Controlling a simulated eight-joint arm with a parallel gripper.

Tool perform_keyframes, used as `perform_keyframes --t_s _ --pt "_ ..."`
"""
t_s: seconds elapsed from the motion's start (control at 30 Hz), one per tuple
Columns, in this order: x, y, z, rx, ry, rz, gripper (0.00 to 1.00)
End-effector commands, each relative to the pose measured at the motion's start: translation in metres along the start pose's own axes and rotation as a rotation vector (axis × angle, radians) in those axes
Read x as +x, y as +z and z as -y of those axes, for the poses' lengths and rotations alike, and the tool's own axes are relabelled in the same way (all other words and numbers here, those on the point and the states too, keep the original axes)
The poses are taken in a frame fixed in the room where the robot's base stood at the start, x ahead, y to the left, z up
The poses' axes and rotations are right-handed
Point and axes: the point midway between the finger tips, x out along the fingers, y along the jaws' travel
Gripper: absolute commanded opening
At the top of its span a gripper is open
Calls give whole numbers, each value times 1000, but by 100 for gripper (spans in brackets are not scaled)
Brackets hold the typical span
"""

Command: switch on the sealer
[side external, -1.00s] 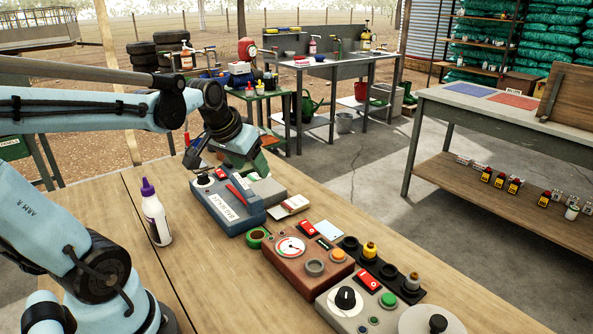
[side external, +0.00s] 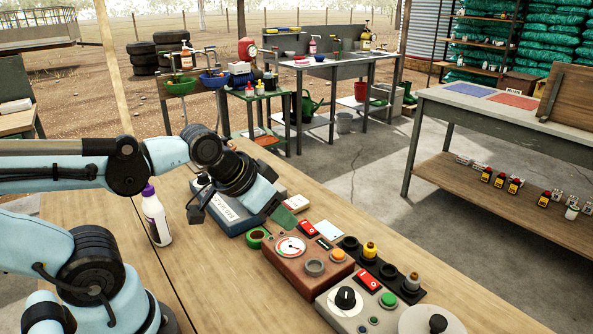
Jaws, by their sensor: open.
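A blue-grey box with a white label (side external: 236,228), whose lettering is too small to read surely, stands on the wooden bench. It may be the sealer. My gripper (side external: 281,212) hangs over its right end, tilted down and right, and hides most of its top, including any red part there. The gripper is open, with nothing seen between its fingers.
A brown box with a dial and red switch (side external: 285,268) stands right of the gripper. A grey box with a black knob (side external: 335,316) is nearer. A white bottle with purple cap (side external: 157,217) stands left. A green tape roll (side external: 257,237) lies between boxes.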

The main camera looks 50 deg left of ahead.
Motion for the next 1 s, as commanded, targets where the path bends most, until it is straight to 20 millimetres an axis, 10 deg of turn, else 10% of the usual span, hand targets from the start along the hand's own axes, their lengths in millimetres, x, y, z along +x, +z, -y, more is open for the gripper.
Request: perform_keyframes --t_s 0.3,1.0 --pt "-7 -34 35 18 -69 66 1" --pt "-10 -110 224 68 -212 401 0"
